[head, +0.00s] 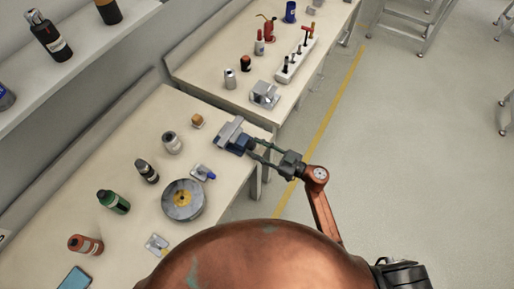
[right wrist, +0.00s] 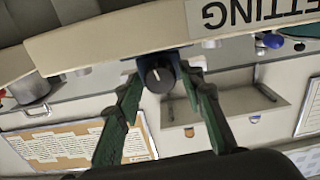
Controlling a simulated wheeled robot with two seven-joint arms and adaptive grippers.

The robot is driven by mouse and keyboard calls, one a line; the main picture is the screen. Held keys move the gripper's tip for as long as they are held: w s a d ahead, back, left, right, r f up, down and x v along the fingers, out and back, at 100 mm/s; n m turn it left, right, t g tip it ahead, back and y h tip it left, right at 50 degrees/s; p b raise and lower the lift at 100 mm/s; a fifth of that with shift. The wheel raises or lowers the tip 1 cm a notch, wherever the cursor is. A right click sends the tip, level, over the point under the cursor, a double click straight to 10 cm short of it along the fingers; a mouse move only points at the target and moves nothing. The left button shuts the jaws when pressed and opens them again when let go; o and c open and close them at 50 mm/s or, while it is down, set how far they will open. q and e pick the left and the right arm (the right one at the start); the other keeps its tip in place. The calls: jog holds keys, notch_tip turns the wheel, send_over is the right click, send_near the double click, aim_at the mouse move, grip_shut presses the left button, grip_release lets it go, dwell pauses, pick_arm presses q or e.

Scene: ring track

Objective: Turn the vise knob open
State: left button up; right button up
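The vise (head: 233,133), grey with blue parts, sits at the near-right corner of the left workbench. My right gripper (head: 260,149) reaches its right side from the floor side. In the right wrist view the dark round vise knob (right wrist: 158,77), with a white mark on its face, sits on a blue body. The green fingers of my right gripper (right wrist: 162,72) stand apart, one on each side of the knob, with gaps visible between fingers and knob. In the head view I cannot make out the knob clearly. My left gripper is not in view.
The workbench (head: 140,205) carries several bottles, a round grey disc (head: 183,199) with a yellow centre, and small latch-like pieces. A second bench (head: 205,70) stands beyond with more items. The floor (head: 410,150) at the right is clear near my arm.

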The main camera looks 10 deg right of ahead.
jog(key=c, duration=0.8)
jog(key=shift+r+n+p, duration=0.15)
jog(key=shift+n+p, duration=0.65)
jog(key=shift+p, duration=0.35)
jog(key=shift+c, duration=0.2)
jog(key=shift+n, duration=0.8)
jog(key=shift+f+n, duration=0.2)
jog(key=shift+n, duration=1.6)
jog(key=o, duration=1.2)
jog(key=shift+c, duration=0.2)
